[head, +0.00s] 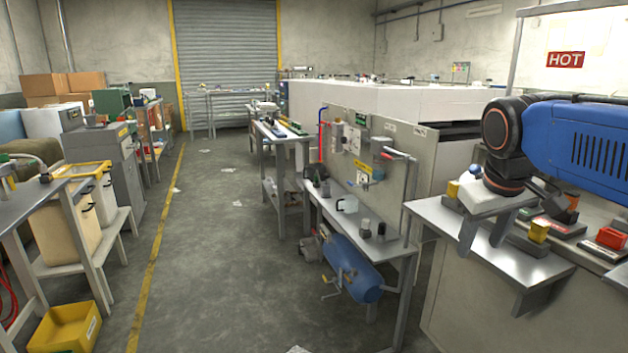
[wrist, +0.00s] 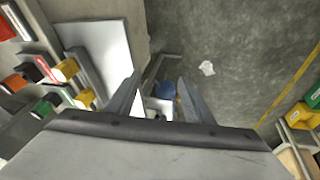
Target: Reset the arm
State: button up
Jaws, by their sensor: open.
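My gripper (head: 484,236) hangs at the right of the head view, pointing down, above a grey metal shelf (head: 540,268). My blue and black arm reaches in from the right edge. In the wrist view my gripper (wrist: 158,88) shows two dark fingers standing apart with nothing between them.
The aisle floor (head: 215,260) is mostly clear, with scattered paper scraps.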

jog(key=s+a+f+m+t+y, duration=0.1)
jog(key=s+a+f+m, duration=0.1)
jog(key=s+f, duration=1.2)
notch_tip(320, 180, down, 2)
jog(key=shift+a+f+y, duration=0.25)
jog(key=shift+a+y, duration=0.05)
jog(key=shift+a, duration=0.3)
jog(key=shift+c, duration=0.6)
